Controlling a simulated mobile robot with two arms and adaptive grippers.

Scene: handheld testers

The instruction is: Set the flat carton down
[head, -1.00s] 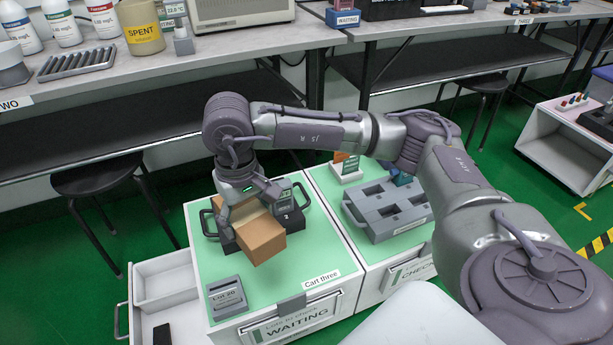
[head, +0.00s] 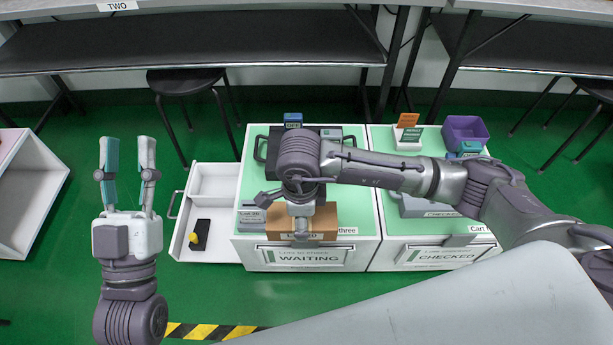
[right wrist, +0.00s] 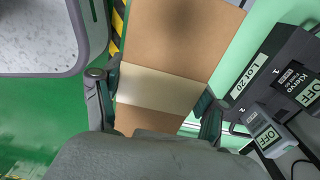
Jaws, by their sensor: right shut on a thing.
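The flat brown carton (head: 322,220), with a pale band, is at the front edge of the green-topped cart three (head: 360,185) in the head view. I cannot tell whether the carton touches the cart top. My left gripper (head: 128,145) is open and empty, pointing up over the floor at left.
A dark tray (head: 262,150) lies behind. An open drawer (head: 212,185) juts left, holding a black tester (head: 201,236). A purple bin (head: 465,130) stands on the right cart.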

